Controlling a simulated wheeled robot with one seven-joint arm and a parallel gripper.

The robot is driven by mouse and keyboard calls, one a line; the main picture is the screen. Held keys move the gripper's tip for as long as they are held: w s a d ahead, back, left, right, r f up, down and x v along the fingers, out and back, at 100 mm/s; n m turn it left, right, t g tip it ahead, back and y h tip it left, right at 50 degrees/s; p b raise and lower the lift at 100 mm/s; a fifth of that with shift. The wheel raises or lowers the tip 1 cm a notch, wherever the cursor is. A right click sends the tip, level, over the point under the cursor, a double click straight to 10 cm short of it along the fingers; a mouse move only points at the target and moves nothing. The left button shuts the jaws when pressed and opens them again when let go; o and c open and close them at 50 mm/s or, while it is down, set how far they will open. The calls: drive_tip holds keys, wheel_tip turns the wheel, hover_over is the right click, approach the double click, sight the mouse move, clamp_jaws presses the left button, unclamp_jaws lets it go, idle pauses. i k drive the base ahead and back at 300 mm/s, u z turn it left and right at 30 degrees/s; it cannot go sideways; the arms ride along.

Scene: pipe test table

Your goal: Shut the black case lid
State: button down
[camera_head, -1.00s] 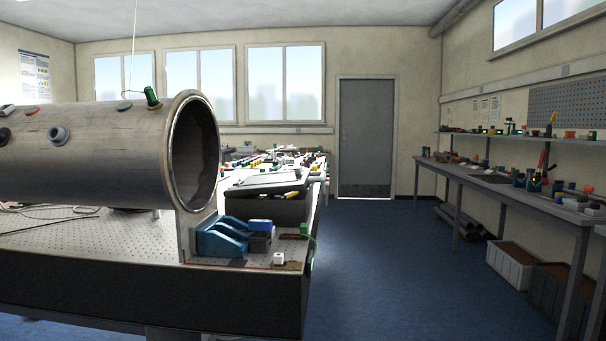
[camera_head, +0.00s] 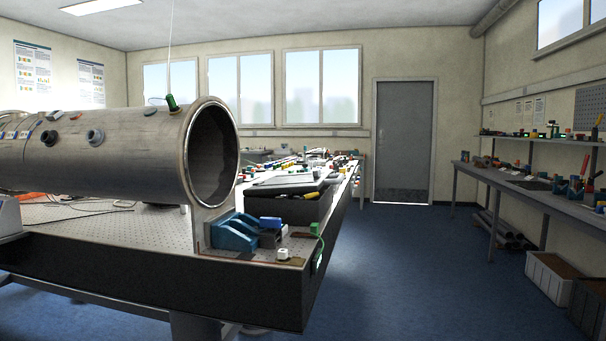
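The black case (camera_head: 301,211) stands on the table behind the blue supports, near the right end of the big pipe. Its lid (camera_head: 282,188) appears as a dark flat panel with a grey top, slightly tilted over the case. A dark gap with something yellow (camera_head: 312,195) shows at the right, so the lid looks not fully flush. From this distance I cannot tell the exact lid angle. My gripper is not in view.
The large metal pipe (camera_head: 120,155) lies over the perforated table (camera_head: 100,233). Blue supports (camera_head: 235,233) and a white block (camera_head: 282,254) sit at the table's near right corner. Blue floor (camera_head: 400,270) is clear between this table and the right bench (camera_head: 530,195).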

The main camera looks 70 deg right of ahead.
sight(297, 183)
drive_tip(key=i, duration=1)
drive_tip(key=z, duration=1.9)
